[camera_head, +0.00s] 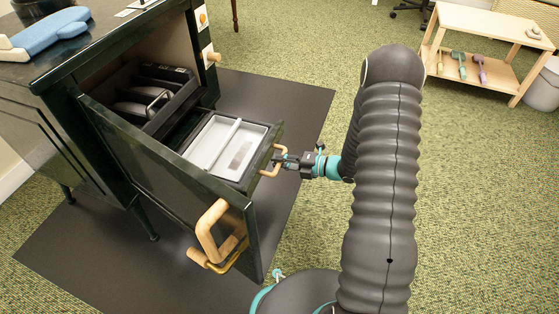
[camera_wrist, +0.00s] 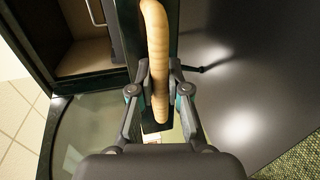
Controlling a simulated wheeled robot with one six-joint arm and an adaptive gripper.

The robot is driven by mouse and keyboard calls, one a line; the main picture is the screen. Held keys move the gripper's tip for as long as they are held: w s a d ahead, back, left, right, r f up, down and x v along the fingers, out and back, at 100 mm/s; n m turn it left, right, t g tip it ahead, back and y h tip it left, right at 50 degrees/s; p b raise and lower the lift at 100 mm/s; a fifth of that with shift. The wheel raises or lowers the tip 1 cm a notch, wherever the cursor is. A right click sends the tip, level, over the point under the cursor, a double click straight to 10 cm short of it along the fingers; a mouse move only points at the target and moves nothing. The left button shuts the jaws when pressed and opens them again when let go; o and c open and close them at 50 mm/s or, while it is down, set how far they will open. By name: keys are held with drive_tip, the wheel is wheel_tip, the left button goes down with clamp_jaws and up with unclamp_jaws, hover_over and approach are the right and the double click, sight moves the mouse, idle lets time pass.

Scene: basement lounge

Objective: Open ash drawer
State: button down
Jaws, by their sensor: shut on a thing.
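The ash drawer (camera_head: 250,176) is a dark box with a pale grey inside, in the open front of the dark green stove (camera_head: 60,115). It stands drawn out past the stove front in the head view. Its wooden handle (camera_head: 269,170) faces my gripper. My gripper (camera_head: 283,159) is shut on this handle. In the wrist view the curved wooden handle (camera_wrist: 159,60) runs between the two fingers of my gripper (camera_wrist: 161,75). The fingers partly hide the handle in the head view.
The stove door (camera_head: 165,165) stands open beside the drawer, with a wooden handle (camera_head: 212,232) at its outer end. A dark rack (camera_head: 150,98) sits inside the stove. A dark mat (camera_head: 85,250) lies underneath. A wooden shelf table (camera_head: 490,40) stands at the far right, with green carpet between.

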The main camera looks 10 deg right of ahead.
drive_tip(key=c, duration=1.1)
unclamp_jaws()
drive_tip(key=shift+d, duration=0.35)
drive_tip(key=shift+c, duration=0.2)
drive_tip(key=shift+a, duration=0.2)
drive_tip(key=shift+s, duration=0.1)
drive_tip(key=v, duration=1.2)
